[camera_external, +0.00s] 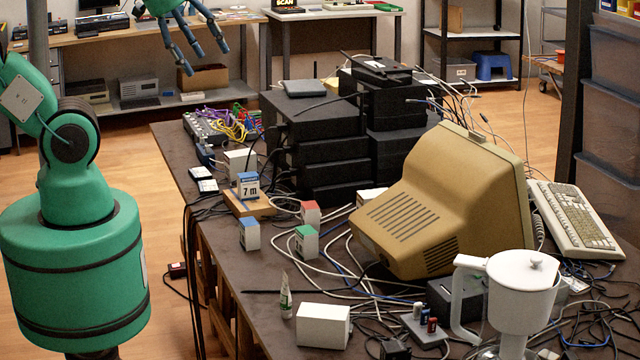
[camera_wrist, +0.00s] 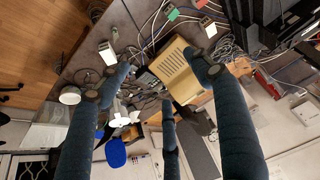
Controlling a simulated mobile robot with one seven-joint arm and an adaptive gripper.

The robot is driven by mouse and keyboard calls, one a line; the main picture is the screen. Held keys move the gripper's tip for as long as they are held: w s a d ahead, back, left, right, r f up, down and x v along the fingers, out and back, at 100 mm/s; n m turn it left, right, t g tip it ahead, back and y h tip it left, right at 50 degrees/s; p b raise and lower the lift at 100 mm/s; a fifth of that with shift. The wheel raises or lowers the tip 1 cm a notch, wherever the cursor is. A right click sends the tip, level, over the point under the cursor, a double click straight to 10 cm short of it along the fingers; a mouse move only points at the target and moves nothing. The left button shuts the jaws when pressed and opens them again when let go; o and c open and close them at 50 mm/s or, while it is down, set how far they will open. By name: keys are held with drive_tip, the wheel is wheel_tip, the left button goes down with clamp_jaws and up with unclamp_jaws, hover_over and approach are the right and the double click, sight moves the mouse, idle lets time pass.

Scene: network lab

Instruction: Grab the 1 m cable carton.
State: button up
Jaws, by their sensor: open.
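Several small white cartons with coloured tops stand on the dark table. One blue-topped carton (camera_external: 247,187) reads "7 m" and stands on a wooden block (camera_external: 250,204). Another blue-topped carton (camera_external: 249,235), a red-topped carton (camera_external: 310,213) and a green-topped carton (camera_external: 305,243) stand nearby. I cannot read their lengths, so I cannot tell which is 1 m. The green-topped carton also shows at the top of the wrist view (camera_wrist: 173,14). My gripper (camera_external: 204,56) is open and empty, high up at the upper left of the external view, apart from all cartons.
A beige monitor (camera_external: 450,205), black stacked devices (camera_external: 325,145), a keyboard (camera_external: 575,220) and a white jug (camera_external: 522,285) crowd the table. Loose cables lie around the cartons. A white box (camera_external: 323,325) and a small tube (camera_external: 286,297) stand near the front.

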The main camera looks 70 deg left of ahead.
drive_tip(key=g, duration=0.6)
hover_over(250, 221)
wheel_tip(250, 221, down, 37)
drive_tip(key=shift+r+b, duration=0.1)
drive_tip(key=shift+b, duration=0.3)
wheel_tip(250, 221, down, 9)
drive_tip(key=shift+r+b, duration=0.2)
drive_tip(key=shift+b, duration=0.65)
